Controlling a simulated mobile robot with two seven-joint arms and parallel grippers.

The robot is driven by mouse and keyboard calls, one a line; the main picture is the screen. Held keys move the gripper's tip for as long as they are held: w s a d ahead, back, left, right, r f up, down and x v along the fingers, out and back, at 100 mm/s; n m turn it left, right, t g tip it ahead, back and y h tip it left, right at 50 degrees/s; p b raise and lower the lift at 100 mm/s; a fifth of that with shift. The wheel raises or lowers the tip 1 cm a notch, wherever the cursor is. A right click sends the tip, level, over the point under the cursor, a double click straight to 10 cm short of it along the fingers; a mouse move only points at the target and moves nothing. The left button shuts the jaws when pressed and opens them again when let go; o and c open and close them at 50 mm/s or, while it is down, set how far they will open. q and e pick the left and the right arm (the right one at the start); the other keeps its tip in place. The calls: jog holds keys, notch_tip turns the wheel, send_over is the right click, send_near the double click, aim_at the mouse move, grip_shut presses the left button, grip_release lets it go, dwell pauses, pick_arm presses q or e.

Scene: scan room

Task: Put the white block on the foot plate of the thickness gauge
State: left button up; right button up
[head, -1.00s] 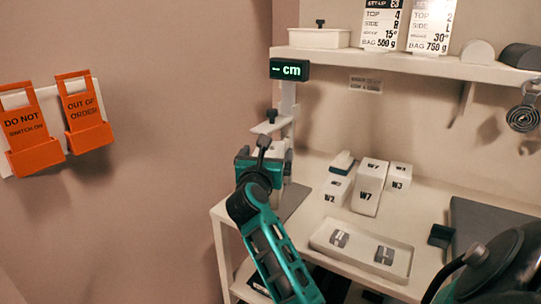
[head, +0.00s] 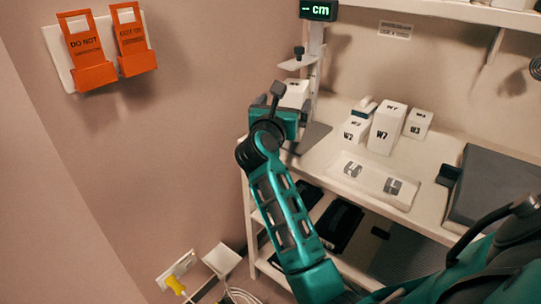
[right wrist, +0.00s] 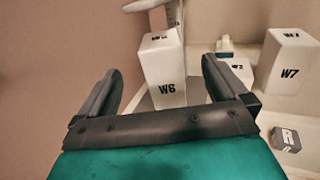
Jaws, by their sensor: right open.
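A white block marked W6 (right wrist: 165,72) stands upright between the fingers in the right wrist view. Its top also shows behind the gripper in the head view (head: 296,91). My right gripper (head: 277,112) is open around the block's near side, with a visible gap at each finger in the wrist view (right wrist: 160,85). The thickness gauge (head: 314,68) rises behind the block. Its grey foot plate (head: 312,138) lies on the table. The block appears to stand on this plate, but its base is partly hidden. My left gripper is not in view.
White blocks W2 (head: 355,129), W7 (head: 387,130) and W3 (head: 417,123) stand to the right. A white tray (head: 345,182) with grey pieces lies in front of them. A shelf (head: 470,12) hangs above. A dark grey slab (head: 495,190) lies at the right.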

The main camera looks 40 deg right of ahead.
jog(key=s+a+f+n+t+y, duration=0.3)
jog(key=a+n+t+y, duration=0.4)
jog(key=n, duration=0.8)
jog(key=s+a+f+n+t+y, duration=0.25)
jog(key=a+n+t+y, duration=0.2)
jog(key=a+n, duration=0.7)
jog(key=s+a+f+n+g+y, duration=0.2)
jog(key=s+f+n+g, duration=0.4)
jog(key=f+n, duration=0.5)
jog(key=s+a+f+n+g+y, duration=0.3)
jog(key=s+a+f+n+g, duration=0.1)
jog(key=s+f+n, duration=0.6)
jog(key=shift+a+f+n+g+y, duration=0.2)
jog(key=shift+f+n+g+y, duration=0.15)
jog(key=shift+f+n+g, duration=0.35)
